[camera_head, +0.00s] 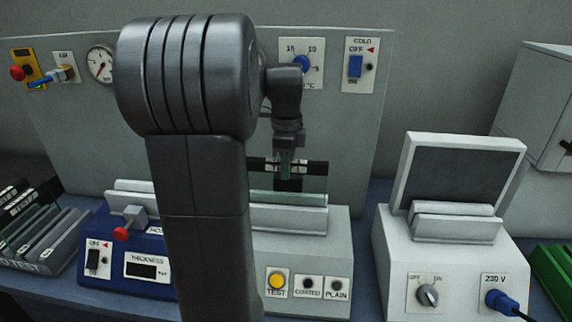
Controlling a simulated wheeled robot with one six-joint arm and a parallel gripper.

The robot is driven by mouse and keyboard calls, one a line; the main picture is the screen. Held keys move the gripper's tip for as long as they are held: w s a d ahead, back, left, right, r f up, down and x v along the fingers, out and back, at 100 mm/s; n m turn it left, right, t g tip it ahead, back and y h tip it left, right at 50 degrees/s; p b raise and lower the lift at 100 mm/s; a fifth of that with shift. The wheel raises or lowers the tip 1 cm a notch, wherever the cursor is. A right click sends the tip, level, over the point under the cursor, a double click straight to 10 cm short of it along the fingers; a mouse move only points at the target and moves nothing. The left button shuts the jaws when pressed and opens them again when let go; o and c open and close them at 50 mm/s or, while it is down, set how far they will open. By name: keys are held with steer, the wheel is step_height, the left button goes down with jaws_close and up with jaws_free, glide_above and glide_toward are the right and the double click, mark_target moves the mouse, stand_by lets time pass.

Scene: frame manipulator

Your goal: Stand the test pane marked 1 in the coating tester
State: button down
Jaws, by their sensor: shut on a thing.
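The coating tester (330,265) is a pale box with a yellow TEST button and COATED and PLAIN lamps. Light slotted rails (288,217) lie on its top. My gripper (288,180) is over the rails, shut on a clear, greenish test pane (315,183) with a dark top band. The pane is upright, its lower edge at or just above the rails; I cannot tell whether it is seated. Its mark is not readable. My arm hides the pane's left side and the tester's left part.
A rack of panes (35,240) stands at far left. A blue thickness gauge (125,250) is left of the tester. A white unit with a dark screen (455,180) stands right, and a green rack (555,270) at far right. A control panel (345,130) rises behind.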

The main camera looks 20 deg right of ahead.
steer(key=c, duration=1.2)
jaws_free()
step_height(320, 180, up, 14)
steer(key=shift+f, duration=0.15)
step_height(320, 180, down, 14)
steer(key=shift+r, duration=0.4)
